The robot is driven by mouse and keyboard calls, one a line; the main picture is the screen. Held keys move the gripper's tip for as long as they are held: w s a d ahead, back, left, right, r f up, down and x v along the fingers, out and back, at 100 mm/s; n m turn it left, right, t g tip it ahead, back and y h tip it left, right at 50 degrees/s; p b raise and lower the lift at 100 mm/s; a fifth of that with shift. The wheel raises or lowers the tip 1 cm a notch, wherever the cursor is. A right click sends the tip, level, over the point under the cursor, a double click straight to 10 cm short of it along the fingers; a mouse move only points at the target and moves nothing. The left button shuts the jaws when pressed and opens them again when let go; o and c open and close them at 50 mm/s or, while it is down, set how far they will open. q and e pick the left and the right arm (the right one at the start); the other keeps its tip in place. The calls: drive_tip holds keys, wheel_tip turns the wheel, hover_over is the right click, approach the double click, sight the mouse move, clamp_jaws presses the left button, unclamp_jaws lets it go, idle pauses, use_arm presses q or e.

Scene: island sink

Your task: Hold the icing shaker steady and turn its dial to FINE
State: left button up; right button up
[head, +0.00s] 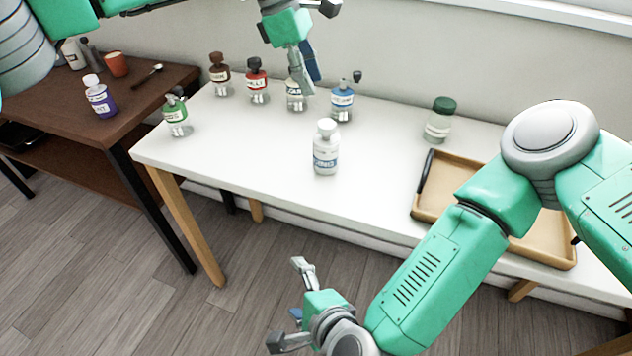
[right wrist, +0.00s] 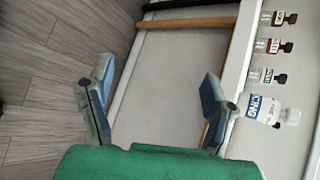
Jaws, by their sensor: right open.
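The icing shaker (head: 325,155), a clear-white jar with a white top and a blue-lettered label, stands upright alone near the front middle of the white table (head: 260,150). It also shows at the right of the right wrist view (right wrist: 265,108). Its dial setting is too small to read. My left gripper (head: 308,75) hangs above the back row, in front of another shaker (head: 296,102) and apart from the icing shaker; its finger gap is unclear. My right gripper (head: 292,305) is open and empty, off the table's front edge, below the shaker; its spread fingers show in the wrist view (right wrist: 160,90).
Brown (head: 219,75), red (head: 257,82), blue (head: 342,102) and green (head: 176,115) labelled shakers stand on the table. A green-lidded jar (head: 440,120) and wooden tray (head: 433,185) are at the right. A brown side table (head: 150,90) holds a purple-labelled bottle (head: 99,97) and orange cup (head: 116,64).

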drive_tip(key=w+a+r+m+t+h, duration=0.2)
drive_tip(key=w+a+r+m+t, duration=0.1)
drive_tip(key=w+r+m, duration=0.5)
drive_tip(key=m+t+h, duration=0.1)
drive_tip(key=m+h, duration=0.5)
drive_tip(key=m, duration=0.8)
approach(326, 158)
drive_tip(key=f, duration=0.2)
drive_tip(key=x, duration=1.3)
drive_tip(key=shift+w+a+r, duration=0.1)
drive_tip(key=shift+w+a, duration=0.05)
drive_tip(key=c, duration=1.4)
drive_tip(key=shift+o, duration=0.2)
